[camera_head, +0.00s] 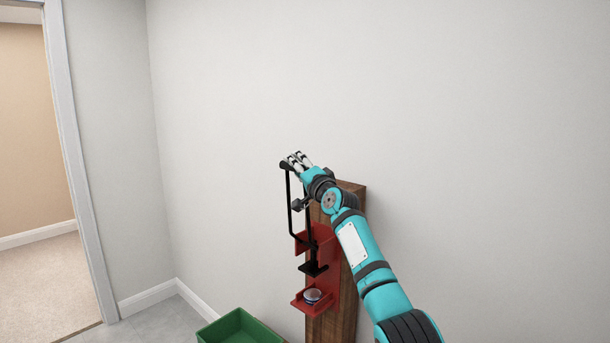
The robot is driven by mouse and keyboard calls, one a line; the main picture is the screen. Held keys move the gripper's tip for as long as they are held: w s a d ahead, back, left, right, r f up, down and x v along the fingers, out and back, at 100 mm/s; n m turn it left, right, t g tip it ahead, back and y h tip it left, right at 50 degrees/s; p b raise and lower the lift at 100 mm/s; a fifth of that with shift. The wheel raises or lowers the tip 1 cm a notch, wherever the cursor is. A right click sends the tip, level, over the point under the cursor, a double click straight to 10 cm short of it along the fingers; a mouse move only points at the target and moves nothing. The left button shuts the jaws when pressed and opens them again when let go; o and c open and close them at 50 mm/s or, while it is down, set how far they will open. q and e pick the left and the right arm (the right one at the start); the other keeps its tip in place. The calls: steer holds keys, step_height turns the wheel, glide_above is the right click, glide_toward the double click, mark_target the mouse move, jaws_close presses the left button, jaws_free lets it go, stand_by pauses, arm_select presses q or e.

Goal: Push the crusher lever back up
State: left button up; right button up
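The can crusher has a red body (323,262) fixed to a wooden post (349,190) by the wall. Its black lever (290,205) stands raised, its long bars running up from the red body to a top end beside my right gripper. My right gripper (295,160) is at that top end, at or touching the handle; its fingers partly overlap it, so I cannot tell whether they are closed on it. A small, short can (312,296) sits on the red lower shelf, below the black press plate (313,268). My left gripper is not in view.
A green bin (238,329) stands on the floor at the lower left of the post. A doorway with a white frame (80,165) is at the far left. The pale wall (460,110) around the post is bare.

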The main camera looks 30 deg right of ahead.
steer(key=s+f, duration=0.2)
steer(key=s, duration=0.9)
steer(key=shift+s, duration=0.25)
steer(key=shift+f, duration=0.2)
